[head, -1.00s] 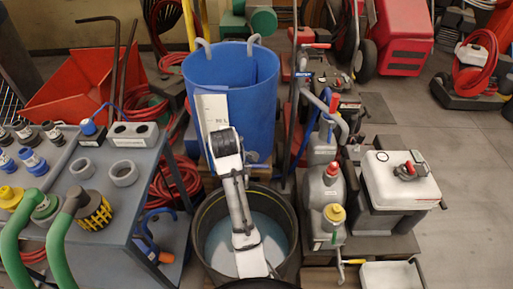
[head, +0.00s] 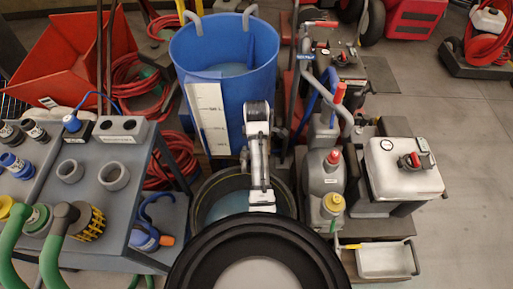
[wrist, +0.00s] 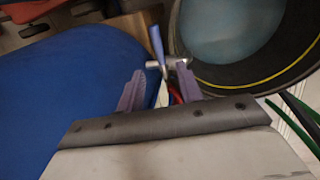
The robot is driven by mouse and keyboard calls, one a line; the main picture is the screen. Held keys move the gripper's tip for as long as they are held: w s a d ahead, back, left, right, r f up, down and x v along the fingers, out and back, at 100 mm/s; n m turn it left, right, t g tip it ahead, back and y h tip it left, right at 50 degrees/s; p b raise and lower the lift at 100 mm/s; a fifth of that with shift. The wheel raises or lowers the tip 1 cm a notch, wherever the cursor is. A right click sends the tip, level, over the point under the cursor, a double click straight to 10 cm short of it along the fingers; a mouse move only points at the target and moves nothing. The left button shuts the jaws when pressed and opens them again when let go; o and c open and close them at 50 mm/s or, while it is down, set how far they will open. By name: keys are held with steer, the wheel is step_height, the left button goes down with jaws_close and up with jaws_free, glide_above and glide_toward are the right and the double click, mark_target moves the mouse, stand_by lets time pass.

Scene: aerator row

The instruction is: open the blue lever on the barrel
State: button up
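The blue barrel (head: 205,70) stands upright behind the black tub in the head view, a white scale strip on its front. In the wrist view the barrel (wrist: 70,85) fills the left side. The blue lever (wrist: 156,42) shows there as a slim blue handle on a small metal tap (wrist: 178,62), beside the barrel wall. My gripper (wrist: 160,73) is open, with its two purple fingers on either side of the tap and lever, close to them. Contact cannot be told. In the head view my arm hides the lever and tap.
A black tub (head: 205,203) holding pale liquid stands below and in front of the barrel; its yellow-lined rim (wrist: 268,83) is close to my gripper. A grey cart (head: 95,215) is at left. Grey canisters (head: 323,178) stand close at right.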

steer(key=f, duration=0.2)
steer(key=w+f, duration=0.1)
steer(key=f, duration=0.4)
steer(key=shift+w+f, duration=0.3)
steer(key=shift+w, duration=0.05)
steer(key=shift+c, duration=0.4)
jaws_close()
